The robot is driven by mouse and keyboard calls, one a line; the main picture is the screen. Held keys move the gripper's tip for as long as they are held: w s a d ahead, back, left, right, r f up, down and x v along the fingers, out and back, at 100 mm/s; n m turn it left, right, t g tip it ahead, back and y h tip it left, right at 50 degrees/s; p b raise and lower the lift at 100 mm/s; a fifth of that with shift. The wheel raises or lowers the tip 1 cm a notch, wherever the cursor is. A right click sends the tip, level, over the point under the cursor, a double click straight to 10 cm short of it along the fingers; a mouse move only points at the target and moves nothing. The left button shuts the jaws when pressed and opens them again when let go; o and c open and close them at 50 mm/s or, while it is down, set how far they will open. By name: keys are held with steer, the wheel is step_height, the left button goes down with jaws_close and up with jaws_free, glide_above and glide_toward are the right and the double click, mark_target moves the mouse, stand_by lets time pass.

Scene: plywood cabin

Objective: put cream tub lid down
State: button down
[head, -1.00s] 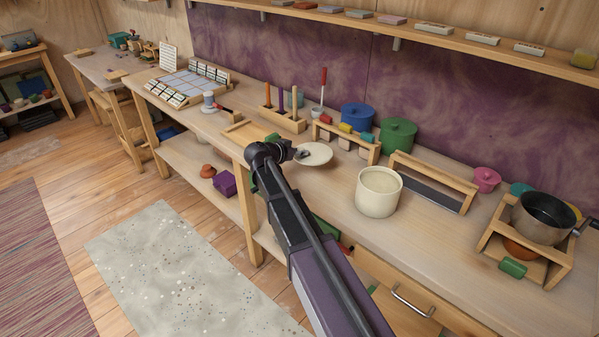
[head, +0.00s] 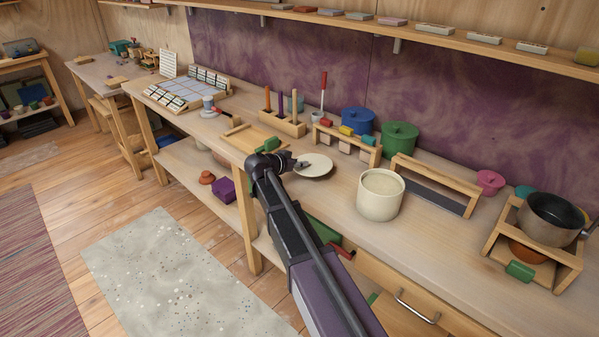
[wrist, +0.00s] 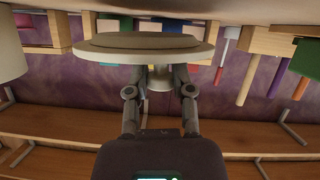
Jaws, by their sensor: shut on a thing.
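The cream tub lid (head: 316,168) is a pale round disc, held roughly level over the workbench left of the open tub. It is low, at or just above the bench top; I cannot tell whether it touches. My gripper (head: 298,163) is shut on its knob. In the wrist view, which is upside down, the knob (wrist: 158,78) sits between my two fingers (wrist: 159,88) and the lid (wrist: 145,47) spreads beyond them. The cream tub (head: 379,203) stands upright and uncovered on the bench; its side also shows at the wrist view's left edge (wrist: 8,50).
Behind the lid stand a wooden rack with coloured blocks (head: 345,145), a blue pot (head: 357,121) and a green pot (head: 399,139). A wooden tray (head: 250,138) and a peg stand (head: 283,124) are to the left. Bare bench (head: 335,205) lies in front of the lid.

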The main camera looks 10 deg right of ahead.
steer(key=shift+f+b, duration=1.05)
steer(key=shift+f, duration=0.25)
steer(key=shift+f, duration=0.15)
steer(key=shift+c, duration=2.4)
jaws_free()
steer(key=shift+r, duration=0.2)
steer(key=shift+s+a+r+p, duration=0.3)
steer(key=shift+a+p, duration=0.05)
steer(key=shift+a, duration=0.05)
steer(key=p+v, duration=0.4)
steer(key=v, duration=0.7)
steer(key=shift+f, duration=0.2)
